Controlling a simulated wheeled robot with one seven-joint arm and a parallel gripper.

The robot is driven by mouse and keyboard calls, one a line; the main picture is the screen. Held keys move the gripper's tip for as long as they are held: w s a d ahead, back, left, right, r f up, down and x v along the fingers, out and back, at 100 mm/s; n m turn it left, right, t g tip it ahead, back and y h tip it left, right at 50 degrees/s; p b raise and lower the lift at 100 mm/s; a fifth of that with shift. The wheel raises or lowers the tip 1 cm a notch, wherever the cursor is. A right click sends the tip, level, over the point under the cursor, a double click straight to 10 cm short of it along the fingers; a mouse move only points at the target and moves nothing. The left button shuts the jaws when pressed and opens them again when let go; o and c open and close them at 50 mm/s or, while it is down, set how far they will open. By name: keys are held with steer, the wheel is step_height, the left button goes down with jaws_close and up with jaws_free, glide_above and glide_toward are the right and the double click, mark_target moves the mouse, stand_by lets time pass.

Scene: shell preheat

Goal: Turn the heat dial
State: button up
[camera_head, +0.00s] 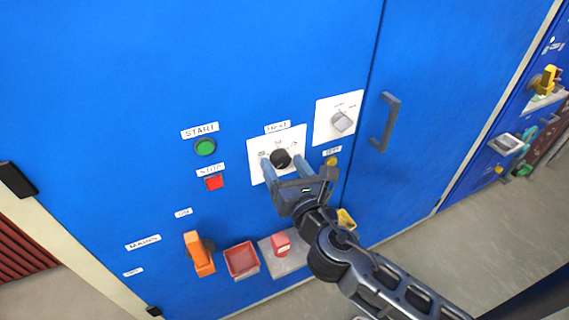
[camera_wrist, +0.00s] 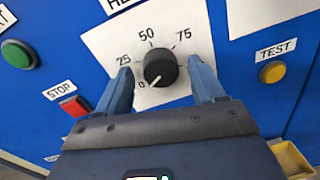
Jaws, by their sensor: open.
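The heat dial (camera_head: 280,158) is a round black knob on a white plate (camera_head: 297,133) under a HEAT label. In the wrist view the dial (camera_wrist: 160,66) has a light pointer line at the lower left, near the 0 mark, with 25, 50 and 75 printed around it. My gripper (camera_head: 282,162) is open, with one blue finger on each side of the dial. In the wrist view my gripper (camera_wrist: 160,75) shows visible gaps between the fingers and the knob, so nothing is held.
A green START button (camera_head: 205,147) and red STOP button (camera_head: 214,183) are left of the dial. A grey switch (camera_head: 342,121) and a yellow TEST button (camera_wrist: 272,72) are right. Below are an orange handle (camera_head: 198,254) and a red tray (camera_head: 242,261). A door handle (camera_head: 385,121) projects at right.

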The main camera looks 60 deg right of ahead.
steer(key=c, duration=1.1)
steer(key=shift+o, duration=0.2)
